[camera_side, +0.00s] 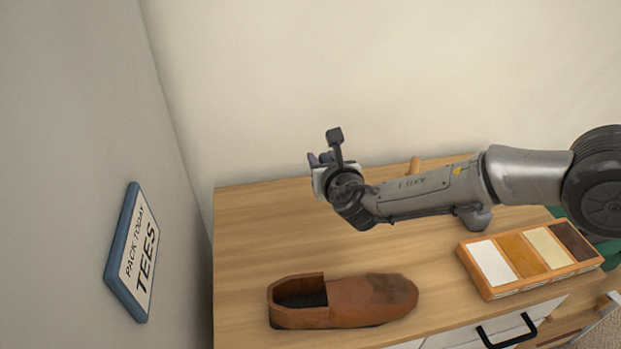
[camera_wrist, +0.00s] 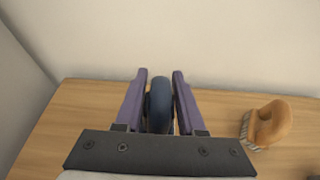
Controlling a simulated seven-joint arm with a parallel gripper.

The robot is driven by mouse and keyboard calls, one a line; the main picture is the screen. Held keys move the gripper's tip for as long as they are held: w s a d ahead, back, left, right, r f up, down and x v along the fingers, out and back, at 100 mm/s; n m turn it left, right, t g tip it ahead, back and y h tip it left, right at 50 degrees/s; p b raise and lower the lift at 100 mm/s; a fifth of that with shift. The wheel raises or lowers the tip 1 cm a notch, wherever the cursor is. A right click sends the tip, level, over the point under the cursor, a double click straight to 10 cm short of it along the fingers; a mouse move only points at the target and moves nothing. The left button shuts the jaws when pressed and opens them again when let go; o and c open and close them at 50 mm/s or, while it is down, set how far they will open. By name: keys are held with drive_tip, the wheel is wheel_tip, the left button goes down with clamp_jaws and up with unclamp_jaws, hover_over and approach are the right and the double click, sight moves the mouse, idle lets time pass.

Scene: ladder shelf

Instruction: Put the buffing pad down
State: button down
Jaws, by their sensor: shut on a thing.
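My gripper (camera_wrist: 158,92) shows in the wrist view with its two purple fingers on either side of a dark blue rounded thing, which I take to be the buffing pad (camera_wrist: 160,102). The fingers are shut on it. In the side view my gripper (camera_side: 319,160) is at the end of the arm, above the back left part of the wooden top (camera_side: 240,220). The pad is mostly hidden behind the gripper there. I cannot tell how high it is above the wood.
A brown shoe (camera_side: 345,303) lies at the front. An orange box with four coloured panels (camera_side: 528,257) stands at the right. A wooden-handled brush (camera_wrist: 268,124) is right of my gripper. A sign (camera_side: 133,252) is on the left wall. Wood between shoe and wall is bare.

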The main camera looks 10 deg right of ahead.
drive_tip(key=shift+w+a+f, duration=0.3)
drive_tip(key=shift+w+f, duration=0.25)
drive_tip(key=shift+f, duration=0.7)
drive_tip(key=shift+w+a+f, duration=0.35)
drive_tip(key=shift+w+f, duration=0.2)
drive_tip(key=shift+f, duration=0.75)
drive_tip(key=shift+w+a+f, duration=0.3)
drive_tip(key=shift+w+f, duration=0.25)
drive_tip(key=shift+f, duration=0.7)
drive_tip(key=shift+f, duration=0.15)
drive_tip(key=c, duration=0.5)
unclamp_jaws()
drive_tip(key=shift+f, duration=0.1)
drive_tip(key=shift+s+r, duration=0.25)
drive_tip(key=shift+r, duration=0.1)
drive_tip(key=v, duration=1.1)
drive_tip(key=shift+s, duration=0.25)
